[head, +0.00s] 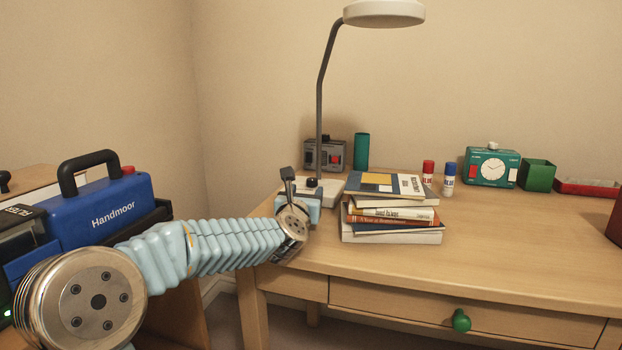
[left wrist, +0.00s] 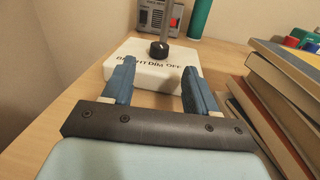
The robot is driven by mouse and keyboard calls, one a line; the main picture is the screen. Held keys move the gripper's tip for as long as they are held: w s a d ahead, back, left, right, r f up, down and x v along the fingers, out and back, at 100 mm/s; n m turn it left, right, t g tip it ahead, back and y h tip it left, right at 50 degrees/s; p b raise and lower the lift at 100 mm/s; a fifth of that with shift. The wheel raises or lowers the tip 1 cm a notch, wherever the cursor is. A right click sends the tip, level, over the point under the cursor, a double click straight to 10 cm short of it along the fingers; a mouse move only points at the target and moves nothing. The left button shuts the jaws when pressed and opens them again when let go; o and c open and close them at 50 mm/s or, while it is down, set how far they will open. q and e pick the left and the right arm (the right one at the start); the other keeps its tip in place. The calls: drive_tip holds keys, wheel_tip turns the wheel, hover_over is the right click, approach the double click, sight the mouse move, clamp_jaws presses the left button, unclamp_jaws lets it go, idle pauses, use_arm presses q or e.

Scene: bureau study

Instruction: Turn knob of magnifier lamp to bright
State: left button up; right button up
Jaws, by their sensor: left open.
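The magnifier lamp (head: 322,88) stands at the desk's back left, with a thin bent grey stem and a round white head. The black knob (left wrist: 158,51) sits on the base by the stem. It also shows in the head view (head: 313,182). I cannot tell surely which word the knob points at. My left gripper (left wrist: 157,84) is open and empty, its blue fingers just short of the knob, one to each side. My right gripper is not in view.
A stack of books (head: 392,221) stands close to the right of my left gripper. A grey device (head: 324,155) and a green cylinder (head: 361,151) are behind the lamp.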

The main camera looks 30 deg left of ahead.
sight(311, 181)
use_arm(q)
drive_tip(key=p+x, duration=0.2)
drive_tip(key=x, duration=0.5)
drive_tip(key=shift+w, duration=0.3)
